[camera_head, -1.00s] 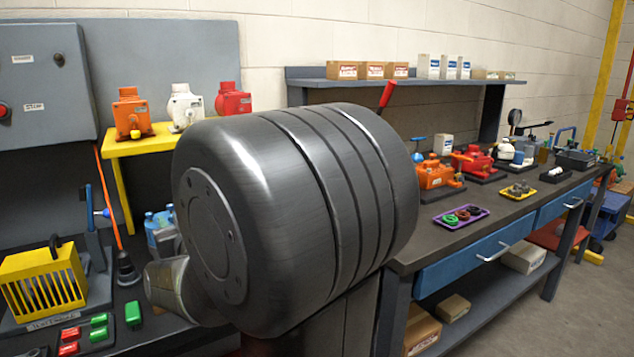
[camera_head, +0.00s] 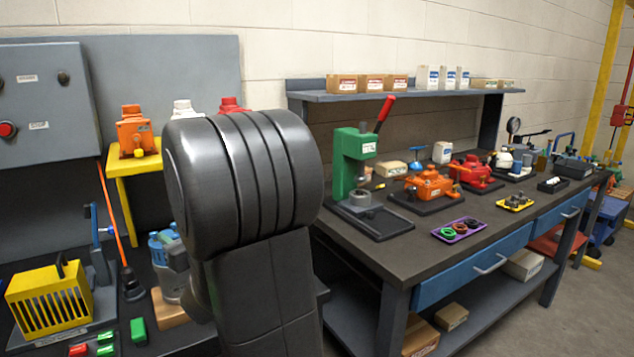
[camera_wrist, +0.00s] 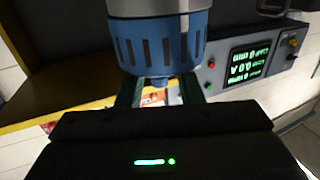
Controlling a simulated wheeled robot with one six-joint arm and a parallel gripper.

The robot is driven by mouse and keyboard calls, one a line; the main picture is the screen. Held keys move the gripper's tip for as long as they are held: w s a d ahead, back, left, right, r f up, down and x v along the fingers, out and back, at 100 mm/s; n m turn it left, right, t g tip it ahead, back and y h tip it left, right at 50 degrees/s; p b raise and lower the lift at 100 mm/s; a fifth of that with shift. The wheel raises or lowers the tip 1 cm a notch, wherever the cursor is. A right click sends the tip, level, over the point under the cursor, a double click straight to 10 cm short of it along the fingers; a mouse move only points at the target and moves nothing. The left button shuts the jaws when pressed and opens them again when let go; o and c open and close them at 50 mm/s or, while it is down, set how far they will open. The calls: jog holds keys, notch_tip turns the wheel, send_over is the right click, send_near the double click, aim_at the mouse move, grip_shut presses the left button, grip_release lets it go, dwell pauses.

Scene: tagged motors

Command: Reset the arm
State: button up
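In the wrist view my gripper (camera_wrist: 158,95) has its two fingers apart. A blue slotted housing (camera_wrist: 160,45) with a grey top is right at the fingertips, its small lower knob in line with the gap. I cannot tell whether the fingers touch it. Blue parts (camera_head: 163,243) show just left of the arm, above a wooden block (camera_head: 170,310). An orange motor (camera_head: 137,132), a white motor (camera_head: 182,108) and a red motor (camera_head: 230,104) stand at the yellow shelf (camera_head: 122,200), partly covered by my arm.
The right bench (camera_head: 400,250) holds a green press (camera_head: 350,160), an orange unit (camera_head: 428,185), a red unit (camera_head: 472,170) and a purple tray (camera_head: 462,230). A yellow slotted box (camera_head: 48,300) stands at left. A lit display panel (camera_wrist: 247,65) shows in the wrist view.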

jog(key=shift+r+n+g+y+p, duration=0.2)
jog(key=shift+n+g+y+p, duration=0.1)
jog(key=shift+p, duration=0.4)
jog(key=n+g+y+p, duration=0.2)
jog(key=g+p, duration=0.2)
jog(key=shift+w+n, duration=0.1)
jog(key=shift+n, duration=0.3)
jog(key=shift+f+n+g+y+p, duration=0.15)
jog(key=shift+n+g+y+p, duration=0.35)
jog(key=shift+n+g+p, duration=1)
jog(key=shift+g, duration=0.6)
